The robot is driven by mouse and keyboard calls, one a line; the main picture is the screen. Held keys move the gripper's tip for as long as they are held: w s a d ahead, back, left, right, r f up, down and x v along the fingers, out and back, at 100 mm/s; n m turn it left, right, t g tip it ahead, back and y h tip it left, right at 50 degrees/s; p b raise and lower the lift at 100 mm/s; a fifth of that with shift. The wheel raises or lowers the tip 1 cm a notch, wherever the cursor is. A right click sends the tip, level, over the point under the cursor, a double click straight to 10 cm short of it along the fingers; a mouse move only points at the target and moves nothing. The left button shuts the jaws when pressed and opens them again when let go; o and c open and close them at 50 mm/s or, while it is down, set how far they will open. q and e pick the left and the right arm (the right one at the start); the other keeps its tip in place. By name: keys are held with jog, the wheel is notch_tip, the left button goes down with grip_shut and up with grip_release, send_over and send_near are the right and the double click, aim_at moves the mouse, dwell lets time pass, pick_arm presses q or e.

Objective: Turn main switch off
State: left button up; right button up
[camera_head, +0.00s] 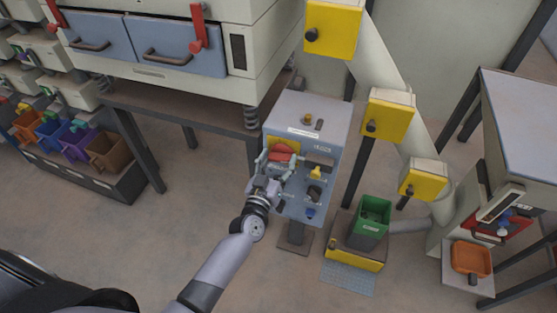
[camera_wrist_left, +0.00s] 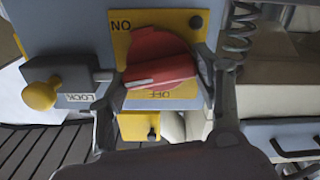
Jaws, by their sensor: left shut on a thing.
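The main switch is a red rotary knob (camera_head: 281,150) on a yellow plate at the upper left of the grey control panel (camera_head: 335,130). In the left wrist view the red knob (camera_wrist_left: 160,60) sits on its yellow plate (camera_wrist_left: 120,45), with lettering above and below it. Its raised grip bar lies nearly level in that view, slightly tilted. My left gripper (camera_head: 280,158) reaches the panel from below and is shut on the knob. In the wrist view its fingers (camera_wrist_left: 165,85) stand on either side of the knob. My right gripper is not in view.
A yellow knob by a LOCK label (camera_wrist_left: 40,94) sits close beside the left finger in the wrist view. Other controls are on the panel's right side. A green bin (camera_head: 373,216) stands right of the panel. A large machine with blue drawers (camera_head: 178,47) is behind left.

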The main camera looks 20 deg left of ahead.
pick_arm(q)
jog(key=n, duration=0.2)
jog(key=shift+n, duration=0.4)
jog(key=n, duration=0.4)
jog(key=shift+a+f+n+b, duration=0.15)
jog(key=shift+n+b, duration=0.15)
jog(key=shift+b, duration=0.05)
jog(key=n+b, duration=0.1)
jog(key=n, duration=0.3)
jog(key=shift+f, duration=0.1)
jog(key=shift+n+b, duration=0.35)
jog(key=shift+n, duration=1.55)
jog(key=o, duration=1.2)
jog(key=shift+c, duration=0.2)
jog(key=s, duration=1.2)
jog(key=shift+a, duration=0.25)
